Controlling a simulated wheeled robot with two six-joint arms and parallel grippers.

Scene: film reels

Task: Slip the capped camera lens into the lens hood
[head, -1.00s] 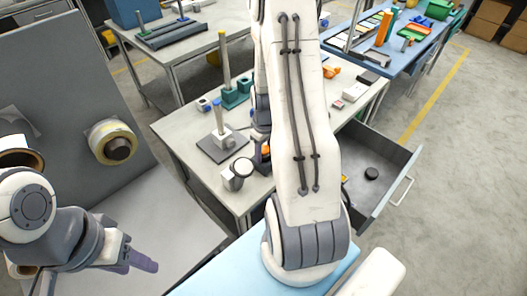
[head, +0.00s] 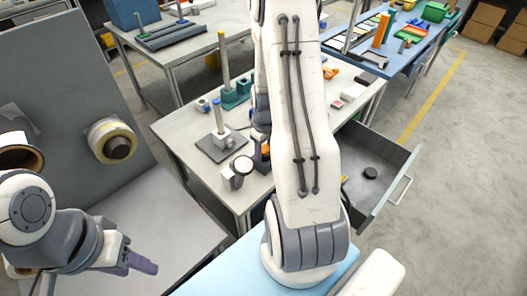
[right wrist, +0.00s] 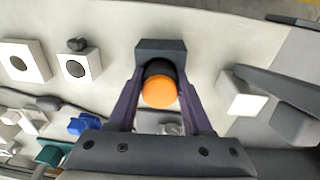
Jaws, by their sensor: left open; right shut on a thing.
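The capped camera lens (right wrist: 159,90) is a short black cylinder with an orange cap, seen in the right wrist view. My right gripper (right wrist: 160,76) is shut on it, one purple finger on each side. A dark grey square block (right wrist: 160,46), which looks like the lens hood, lies straight beyond the lens; I cannot tell whether the lens has entered it. In the head view the orange cap (head: 265,146) shows beside my right arm, which hides most of the right gripper. My left gripper (head: 142,264) is open and empty at the lower left, away from the bench.
The grey workbench (head: 180,128) holds a white-and-dark round piece (head: 237,173), a post on a dark plate (head: 216,146) and green blocks (head: 237,93). An open drawer (head: 392,165) with a black disc (head: 370,172) juts out at right. A grey panel with reels stands at left.

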